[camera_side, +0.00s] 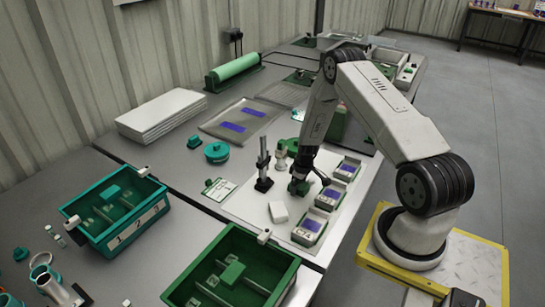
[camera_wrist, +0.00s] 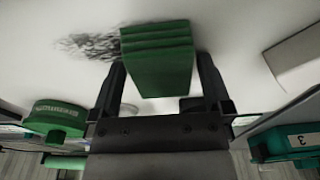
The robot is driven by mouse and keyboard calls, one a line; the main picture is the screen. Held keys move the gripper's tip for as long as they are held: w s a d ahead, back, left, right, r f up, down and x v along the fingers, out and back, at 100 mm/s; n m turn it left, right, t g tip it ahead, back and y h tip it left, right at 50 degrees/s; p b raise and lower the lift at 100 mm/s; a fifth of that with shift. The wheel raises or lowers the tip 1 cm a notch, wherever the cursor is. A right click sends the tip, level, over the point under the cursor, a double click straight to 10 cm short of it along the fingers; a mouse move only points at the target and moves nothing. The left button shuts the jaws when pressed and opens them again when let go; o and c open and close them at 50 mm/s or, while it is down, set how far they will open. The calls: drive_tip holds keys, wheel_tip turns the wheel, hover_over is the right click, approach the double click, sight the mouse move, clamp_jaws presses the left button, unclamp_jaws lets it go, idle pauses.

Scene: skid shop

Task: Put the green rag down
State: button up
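The green rag (camera_wrist: 158,68) is a folded, layered block. It sits between the two fingers of my gripper (camera_wrist: 162,80) in the wrist view, with a finger close against each side, so the gripper looks shut on it. In the side view my gripper (camera_side: 299,184) points down low over the white mat (camera_side: 242,207), and the rag (camera_side: 298,188) shows as a small green patch at its tips. Whether the rag touches the mat is hard to tell. A dark smudge (camera_wrist: 90,44) marks the white surface beside the rag.
A white block (camera_side: 278,212) lies near my gripper on the mat. Several green-and-grey devices (camera_side: 310,229) line the mat's right side. A black stand (camera_side: 263,172) is close on the left. A green bin (camera_side: 258,245) and a teal numbered bin (camera_side: 92,202) stand in front.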

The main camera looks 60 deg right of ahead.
sight(302, 185)
drive_tip(key=shift+r, duration=0.15)
wheel_tip(302, 185, up, 12)
drive_tip(key=s, duration=0.1)
drive_tip(key=shift+s, duration=0.25)
idle(0.6)
idle(0.5)
drive_tip(key=w+a+r, duration=0.1)
drive_tip(key=a+r, duration=0.9)
drive_tip(key=a, duration=0.5)
drive_tip(key=s+a+r, duration=0.3)
drive_tip(key=s+a, duration=0.1)
drive_tip(key=a, duration=0.3)
drive_tip(key=s+a+r+t, duration=0.1)
drive_tip(key=s+a+r, duration=0.1)
drive_tip(key=s+a, duration=0.2)
drive_tip(key=shift+s+a+r, duration=0.2)
drive_tip(key=shift+a+r, duration=0.2)
drive_tip(key=shift+a, duration=1.1)
